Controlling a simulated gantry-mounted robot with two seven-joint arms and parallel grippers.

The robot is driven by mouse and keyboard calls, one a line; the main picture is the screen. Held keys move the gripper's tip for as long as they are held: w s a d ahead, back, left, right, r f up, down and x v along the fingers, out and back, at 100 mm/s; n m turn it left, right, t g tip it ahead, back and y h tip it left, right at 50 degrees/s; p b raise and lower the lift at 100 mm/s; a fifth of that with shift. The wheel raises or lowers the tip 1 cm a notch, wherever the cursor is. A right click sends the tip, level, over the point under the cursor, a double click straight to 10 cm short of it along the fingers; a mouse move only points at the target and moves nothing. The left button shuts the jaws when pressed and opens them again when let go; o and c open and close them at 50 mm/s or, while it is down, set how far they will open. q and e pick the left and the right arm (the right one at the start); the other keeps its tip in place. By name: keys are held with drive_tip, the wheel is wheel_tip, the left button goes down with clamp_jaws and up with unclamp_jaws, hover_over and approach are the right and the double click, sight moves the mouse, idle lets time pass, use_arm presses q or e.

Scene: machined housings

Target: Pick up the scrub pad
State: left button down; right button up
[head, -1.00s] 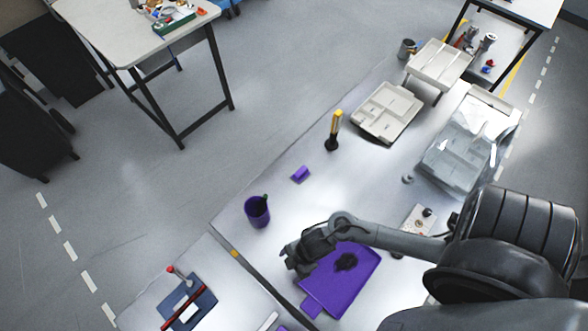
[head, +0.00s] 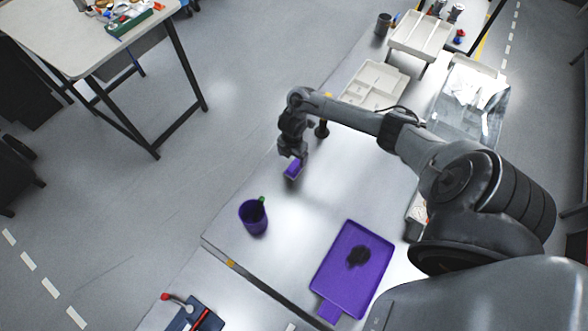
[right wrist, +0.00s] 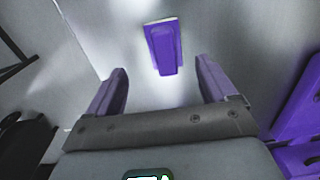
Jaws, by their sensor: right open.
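The scrub pad (head: 293,170) is a small purple block lying on the white bench near its far left edge. In the right wrist view the scrub pad (right wrist: 164,47) lies ahead of the fingers, between their lines, with a pale layer along its far end. My right gripper (head: 292,156) is just above the pad in the head view and hides part of it. In the right wrist view the right gripper (right wrist: 160,84) is open, its two purple-lined fingers apart with nothing between them. My left gripper is not in view.
A purple cup (head: 253,218) with a green-tipped item stands left of the pad. A purple tray (head: 350,268) with a dark patch lies nearer. Pale divided trays (head: 375,84) and a clear bin (head: 470,105) stand farther back. Bench around the pad is mostly clear.

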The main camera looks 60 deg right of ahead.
sight(294, 165)
drive_tip(key=shift+f, duration=0.9)
drive_tip(key=f, duration=0.3)
drive_tip(key=shift+s+f, duration=0.4)
drive_tip(key=shift+f, duration=0.6)
drive_tip(key=c, duration=1.1)
